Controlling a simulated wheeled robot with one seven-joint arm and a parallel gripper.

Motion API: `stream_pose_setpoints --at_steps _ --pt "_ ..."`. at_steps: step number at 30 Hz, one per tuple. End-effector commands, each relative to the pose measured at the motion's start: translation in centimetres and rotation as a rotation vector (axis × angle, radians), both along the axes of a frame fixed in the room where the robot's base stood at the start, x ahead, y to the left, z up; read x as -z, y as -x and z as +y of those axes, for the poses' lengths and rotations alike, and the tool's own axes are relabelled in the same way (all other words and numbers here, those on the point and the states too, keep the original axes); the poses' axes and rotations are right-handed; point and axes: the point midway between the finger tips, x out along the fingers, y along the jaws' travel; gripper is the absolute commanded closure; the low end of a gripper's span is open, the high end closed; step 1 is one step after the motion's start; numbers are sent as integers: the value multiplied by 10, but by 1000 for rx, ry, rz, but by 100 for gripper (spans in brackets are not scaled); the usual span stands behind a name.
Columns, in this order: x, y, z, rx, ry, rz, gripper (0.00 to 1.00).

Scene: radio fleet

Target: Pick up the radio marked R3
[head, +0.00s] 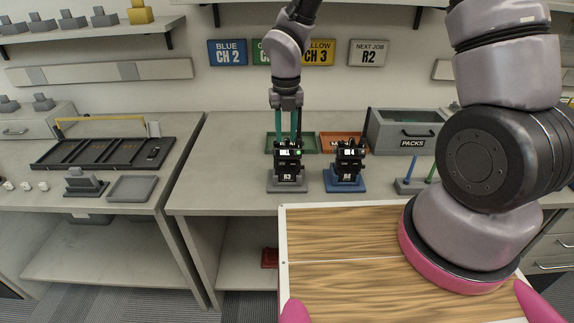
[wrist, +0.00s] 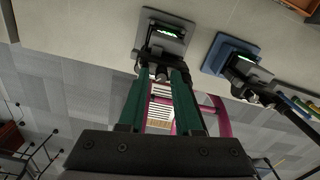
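The radio marked R3 (head: 288,162) stands upright in a grey charger base (head: 287,186) on the bench, with a lit green light on it. In the wrist view the radio (wrist: 160,52) is dark, with its green screen at the far end. My gripper (head: 289,138) points down at it from above. In the wrist view its two green fingers (wrist: 161,78) are spread apart, with their tips at the radio's top end. I cannot tell whether they touch it. A similar radio marked R4 (head: 349,162) stands in a blue base (head: 345,185) to the right.
A green tray (head: 271,143) and a red-orange tray (head: 328,137) lie behind the radios. A grey PACKS box (head: 405,131) stands at the back right. A holder with blue and green sticks (head: 412,186) is right of R4. Bench left of R3 is clear.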

Motion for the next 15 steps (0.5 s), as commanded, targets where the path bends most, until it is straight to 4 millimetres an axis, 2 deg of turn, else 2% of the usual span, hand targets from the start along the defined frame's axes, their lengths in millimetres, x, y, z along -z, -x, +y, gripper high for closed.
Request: stream_pose_setpoints --at_steps 4,6,7,15 --pt "1 0 -1 2 2 3 65" --pt "1 0 -1 2 2 3 94" --pt "1 0 -2 2 2 3 100" --pt "1 1 -1 2 2 3 100"
